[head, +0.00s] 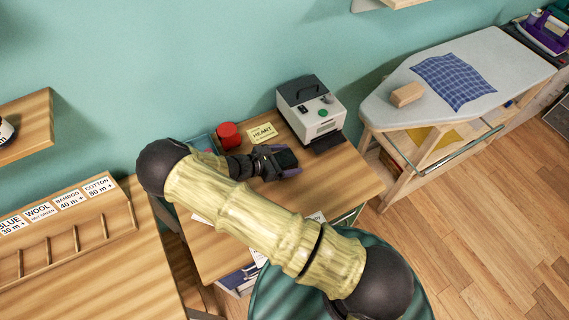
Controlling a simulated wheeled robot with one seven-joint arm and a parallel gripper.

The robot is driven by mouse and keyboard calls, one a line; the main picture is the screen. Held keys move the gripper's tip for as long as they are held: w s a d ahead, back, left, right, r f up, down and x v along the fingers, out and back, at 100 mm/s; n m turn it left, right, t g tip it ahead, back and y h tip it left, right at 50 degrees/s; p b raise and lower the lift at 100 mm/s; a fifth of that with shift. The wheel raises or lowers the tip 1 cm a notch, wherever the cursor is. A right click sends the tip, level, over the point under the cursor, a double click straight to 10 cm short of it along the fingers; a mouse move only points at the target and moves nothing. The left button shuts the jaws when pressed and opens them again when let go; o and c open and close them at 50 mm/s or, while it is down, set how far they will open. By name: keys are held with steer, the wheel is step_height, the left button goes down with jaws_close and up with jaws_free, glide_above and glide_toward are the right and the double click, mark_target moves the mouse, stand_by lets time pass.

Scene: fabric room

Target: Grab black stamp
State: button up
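My gripper (288,163) is over the small wooden desk (340,180), at the end of my pale yellow arm. Its dark body and purple parts show near the desk's middle, left of and in front of the white and black machine. A dark, square-topped shape shows at its end. I cannot tell whether this is the black stamp or part of the gripper. No black stamp can be made out clearly elsewhere on the desk. The finger gap is too small and dark to read.
A red object (228,135) and a yellow card (262,133) lie at the desk's back. The white and black machine (318,112) stands at the back right. An ironing board (485,75) is further right. A green round seat (275,297) is in front.

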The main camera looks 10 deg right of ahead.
steer(key=c, duration=1)
steer(key=shift+r, duration=0.15)
step_height(320, 180, up, 28)
steer(key=b, duration=0.2)
steer(key=shift+b, duration=0.4)
